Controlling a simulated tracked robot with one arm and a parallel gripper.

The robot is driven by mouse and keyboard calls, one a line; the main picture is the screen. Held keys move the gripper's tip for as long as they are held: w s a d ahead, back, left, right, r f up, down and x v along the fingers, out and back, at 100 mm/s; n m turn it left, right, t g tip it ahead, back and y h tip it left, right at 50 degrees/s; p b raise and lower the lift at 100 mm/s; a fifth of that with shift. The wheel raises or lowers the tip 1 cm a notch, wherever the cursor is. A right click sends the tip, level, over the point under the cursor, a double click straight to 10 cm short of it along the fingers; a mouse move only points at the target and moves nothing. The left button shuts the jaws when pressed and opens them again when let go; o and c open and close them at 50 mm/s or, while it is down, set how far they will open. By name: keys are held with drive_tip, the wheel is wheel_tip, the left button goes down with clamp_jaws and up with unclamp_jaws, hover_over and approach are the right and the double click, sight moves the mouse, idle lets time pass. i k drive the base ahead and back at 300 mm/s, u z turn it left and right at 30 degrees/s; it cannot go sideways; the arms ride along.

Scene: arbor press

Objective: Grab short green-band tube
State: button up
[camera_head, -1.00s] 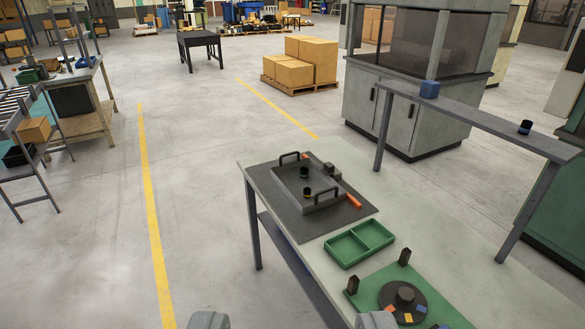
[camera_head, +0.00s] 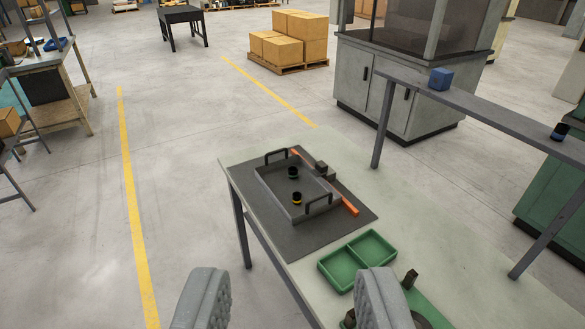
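My gripper (camera_head: 292,285) is open and empty, with its two grey ribbed fingers wide apart at the bottom of the view. Beyond the fingers, a grey tray (camera_head: 268,190) with two black handles sits on the workbench. Two short dark tubes stand in it: a black tube (camera_head: 293,172) whose band I cannot make out, and a yellow-band tube (camera_head: 297,198) nearer to me. I cannot pick out a green band on any tube. Another dark tube with a bluish band (camera_head: 561,131) stands on the raised shelf at the right, well away from my gripper.
The tray rests on a dark mat (camera_head: 355,215) with an orange-handled tool (camera_head: 348,205) beside it. A green two-compartment bin (camera_head: 357,262) is nearer, and a green fixture lies partly behind my right finger. The raised shelf (camera_head: 500,107) holds a blue block (camera_head: 440,79).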

sight(292, 171)
drive_tip(key=k, duration=1.2)
drive_tip(key=u, duration=0.6)
drive_tip(key=i, duration=1.2)
drive_tip(key=u, duration=0.45)
drive_tip(key=i, duration=1.3)
drive_tip(key=z, duration=0.95)
drive_tip(key=i, duration=1.05)
drive_tip(key=z, duration=0.8)
drive_tip(key=k, duration=0.65)
